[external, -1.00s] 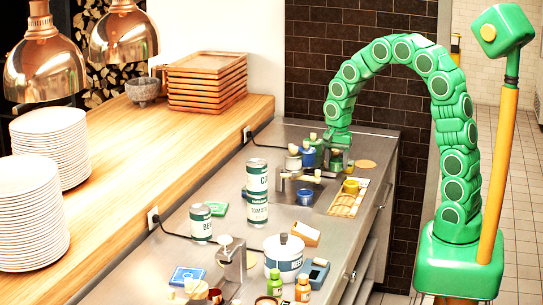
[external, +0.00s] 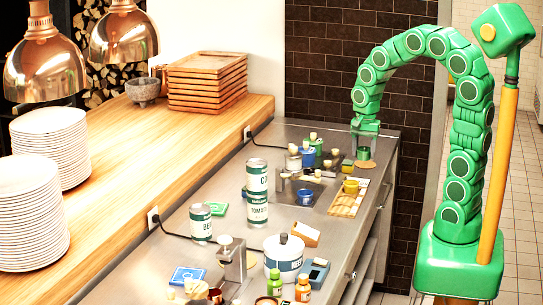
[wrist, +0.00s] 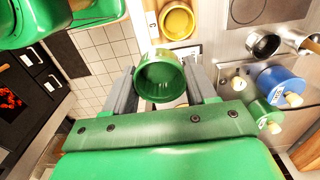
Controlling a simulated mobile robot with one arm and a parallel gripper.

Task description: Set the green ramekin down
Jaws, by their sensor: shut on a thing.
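The green ramekin (wrist: 160,80) is between the two grey fingers of my gripper (wrist: 163,85) in the wrist view, with its open mouth toward the camera. In the external view my gripper (external: 364,146) points down at the far right end of the steel counter. The ramekin is small and partly hidden there, low between the fingers. A round tan mat (external: 366,165) lies on the counter just below the gripper. I cannot tell whether the ramekin touches it.
A yellow ramekin (external: 351,186) sits on a wooden tray (external: 343,208) nearer the camera; it also shows in the wrist view (wrist: 177,21). A blue pot (external: 305,198) and a blue jar (external: 307,157) stand to the left. Stacked cans (external: 257,195) stand farther left.

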